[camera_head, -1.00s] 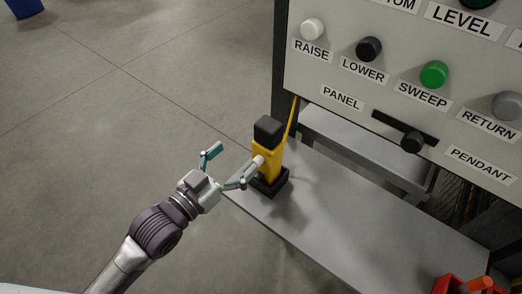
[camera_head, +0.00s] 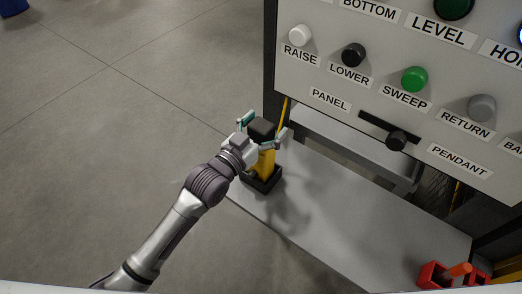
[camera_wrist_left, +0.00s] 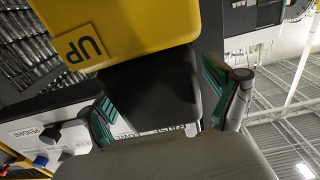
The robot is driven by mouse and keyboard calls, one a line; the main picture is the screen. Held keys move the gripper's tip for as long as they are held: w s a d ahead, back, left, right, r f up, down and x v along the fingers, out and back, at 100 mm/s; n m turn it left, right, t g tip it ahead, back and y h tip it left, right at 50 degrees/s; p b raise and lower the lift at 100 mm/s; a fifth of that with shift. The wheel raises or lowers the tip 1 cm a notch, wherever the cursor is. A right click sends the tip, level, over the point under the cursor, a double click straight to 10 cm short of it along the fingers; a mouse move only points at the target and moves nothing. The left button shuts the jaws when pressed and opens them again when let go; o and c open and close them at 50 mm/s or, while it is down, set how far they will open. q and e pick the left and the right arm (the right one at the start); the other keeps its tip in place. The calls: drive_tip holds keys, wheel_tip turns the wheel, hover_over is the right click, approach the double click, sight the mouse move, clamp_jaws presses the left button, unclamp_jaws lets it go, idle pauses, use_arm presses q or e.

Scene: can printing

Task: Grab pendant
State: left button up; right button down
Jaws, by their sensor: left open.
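The pendant (camera_head: 266,164) is a yellow body with a black top, upright in a black holder (camera_head: 263,181) on the grey shelf. My left gripper (camera_head: 264,128) is open, with its fingers on either side of the pendant's black top. In the left wrist view the pendant's yellow part (camera_wrist_left: 125,25) with an "UP" label and its black part (camera_wrist_left: 152,92) lie between the teal-padded fingers (camera_wrist_left: 160,105). I cannot tell whether either finger touches it. My right gripper does not show.
A control panel (camera_head: 330,75) with several round buttons and a slide switch (camera_head: 396,140) labelled PANEL and PENDANT stands above the shelf (camera_head: 320,205). A yellow cable (camera_head: 284,112) runs behind the pendant. Open floor lies left.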

use_arm(q)
drive_tip(key=shift+w+d, duration=0.1)
drive_tip(key=shift+w, duration=0.1)
drive_tip(key=shift+c, duration=0.8)
clamp_jaws()
drive_tip(key=shift+r, duration=0.15)
